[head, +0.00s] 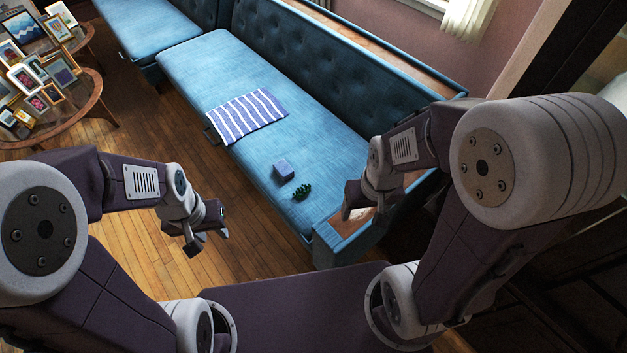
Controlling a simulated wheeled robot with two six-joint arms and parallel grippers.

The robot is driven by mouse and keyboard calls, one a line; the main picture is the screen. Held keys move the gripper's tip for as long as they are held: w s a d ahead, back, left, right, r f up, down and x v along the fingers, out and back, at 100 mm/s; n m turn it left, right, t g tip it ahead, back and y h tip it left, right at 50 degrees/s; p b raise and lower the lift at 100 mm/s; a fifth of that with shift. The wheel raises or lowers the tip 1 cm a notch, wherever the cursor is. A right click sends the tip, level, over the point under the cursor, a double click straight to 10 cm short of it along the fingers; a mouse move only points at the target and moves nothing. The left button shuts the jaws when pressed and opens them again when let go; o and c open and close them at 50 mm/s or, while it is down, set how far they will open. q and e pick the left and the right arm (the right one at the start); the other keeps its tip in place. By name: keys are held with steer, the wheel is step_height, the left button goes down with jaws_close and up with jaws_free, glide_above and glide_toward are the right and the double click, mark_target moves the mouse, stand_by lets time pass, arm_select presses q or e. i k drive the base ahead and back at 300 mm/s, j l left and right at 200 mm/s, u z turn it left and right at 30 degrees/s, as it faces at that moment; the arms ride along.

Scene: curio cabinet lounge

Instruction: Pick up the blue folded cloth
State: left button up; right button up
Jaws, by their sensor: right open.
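The blue cloth (246,116) has white stripes and lies flat on the seat of the blue bench (200,70). Its left end reaches the seat's front edge. My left gripper (207,240) is over the wooden floor in front of the bench, apart from the cloth; its fingers look spread with nothing between them. My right gripper (362,212) is near the bench's near end, by the armrest, well away from the cloth. It is open and appears empty. Part of it is hidden by its own links.
A small blue-purple cube (284,170) and a small green object (303,191) sit on the seat nearer me than the cloth. The tufted backrest (320,60) rises behind. A round wooden table (85,100) with several picture frames stands at left. The floor (150,120) between is clear.

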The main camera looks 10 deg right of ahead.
mark_target(281, 167)
steer(key=i+j+z, duration=0.25)
steer(key=z, duration=0.25)
steer(key=i+j+z, duration=0.2)
steer(key=j+z, duration=0.3)
steer(key=i+j+z, duration=0.1)
steer(key=j+z, duration=0.35)
steer(key=j, duration=0.15)
steer(key=j+z, duration=0.5)
steer(key=k+j+z, duration=0.1)
steer(key=j+z, duration=0.4)
